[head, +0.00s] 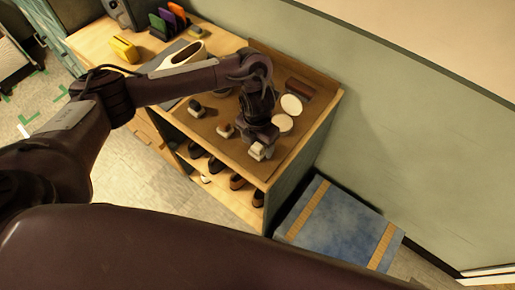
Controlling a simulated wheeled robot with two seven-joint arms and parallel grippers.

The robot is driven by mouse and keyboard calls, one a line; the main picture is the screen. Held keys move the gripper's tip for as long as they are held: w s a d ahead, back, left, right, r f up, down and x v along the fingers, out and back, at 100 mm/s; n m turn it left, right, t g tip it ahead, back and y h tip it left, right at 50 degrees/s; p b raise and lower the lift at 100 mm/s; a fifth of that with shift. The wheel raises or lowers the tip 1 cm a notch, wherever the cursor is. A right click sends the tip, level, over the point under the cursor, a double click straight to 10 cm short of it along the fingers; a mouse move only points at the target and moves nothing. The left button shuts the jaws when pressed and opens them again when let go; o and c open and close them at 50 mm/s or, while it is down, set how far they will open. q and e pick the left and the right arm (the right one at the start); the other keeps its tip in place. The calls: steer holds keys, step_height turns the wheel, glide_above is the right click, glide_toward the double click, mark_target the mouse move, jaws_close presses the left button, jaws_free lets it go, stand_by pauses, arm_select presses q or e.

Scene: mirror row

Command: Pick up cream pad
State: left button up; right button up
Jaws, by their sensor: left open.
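Two round cream pads lie on the brown top of the wooden shelf unit. One cream pad (291,104) is farther back, and the other cream pad (282,123) is nearer, just beside my left wrist. I cannot tell which one the task names. My left gripper (258,152) points down over the front right part of the top, in front of the pads and apart from them. It is open. A pale shape shows at its fingertips, too small to tell apart from the fingers. My right gripper is out of view.
A dark red-brown block (300,87) lies behind the pads. Small brushes (225,131) and (195,106) sit left of the gripper. Several shoes (215,166) stand on the lower shelf. A wall (400,130) bounds the right, and a blue mat (340,225) lies below.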

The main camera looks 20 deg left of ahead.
mark_target(257, 144)
arm_select(q)
step_height(257, 144, down, 2)
steer(key=shift+f, duration=0.15)
steer(key=c, duration=1.1)
steer(key=shift+o, duration=0.2)
step_height(257, 144, up, 10)
steer(key=shift+w+f+p, duration=0.1)
steer(key=shift+w+p, duration=0.05)
steer(key=shift+p, duration=0.8)
step_height(257, 144, up, 10)
